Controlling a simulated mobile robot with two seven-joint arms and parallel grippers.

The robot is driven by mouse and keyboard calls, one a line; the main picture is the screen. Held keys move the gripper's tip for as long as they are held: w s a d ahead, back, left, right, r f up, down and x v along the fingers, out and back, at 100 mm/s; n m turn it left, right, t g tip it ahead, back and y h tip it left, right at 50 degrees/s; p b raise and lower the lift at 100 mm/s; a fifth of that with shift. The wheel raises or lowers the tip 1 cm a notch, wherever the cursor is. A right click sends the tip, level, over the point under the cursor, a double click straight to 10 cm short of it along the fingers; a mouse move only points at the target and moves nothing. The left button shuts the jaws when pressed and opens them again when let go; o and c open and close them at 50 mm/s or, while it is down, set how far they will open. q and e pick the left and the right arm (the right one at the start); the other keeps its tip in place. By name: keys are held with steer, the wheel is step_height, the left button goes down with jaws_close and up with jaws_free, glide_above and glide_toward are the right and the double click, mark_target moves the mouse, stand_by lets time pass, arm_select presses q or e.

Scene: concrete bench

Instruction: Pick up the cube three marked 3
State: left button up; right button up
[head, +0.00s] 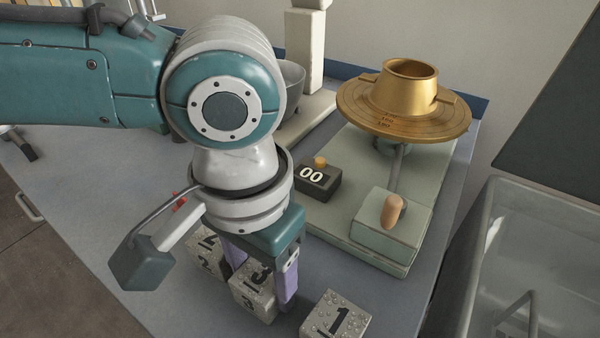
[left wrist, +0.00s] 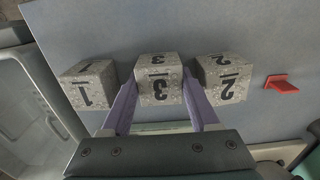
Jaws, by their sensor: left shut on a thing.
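The cube three (head: 254,290) is a speckled grey concrete block marked 3, on the blue-grey bench. It also shows in the left wrist view (left wrist: 157,78). My left gripper (head: 262,284) points down and is shut on cube three, with a purple finger on each side of it. In the left wrist view the fingers (left wrist: 158,100) flank the cube. I cannot tell whether the cube is clear of the bench. A cube marked 2 (head: 206,262) stands close on the left, partly hidden by my gripper. A cube marked 1 (head: 337,318) stands on the right. My right gripper is not in view.
A pale green base (head: 340,222) with a brass dish (head: 404,100) stands at the back right. A dark counter reading 00 (head: 317,180) sits on it. A red piece (left wrist: 282,84) lies on the bench beyond cube two. A clear bin (head: 540,260) is at the right.

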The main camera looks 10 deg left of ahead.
arm_select(q)
jaws_close()
steer(key=shift+r, duration=0.15)
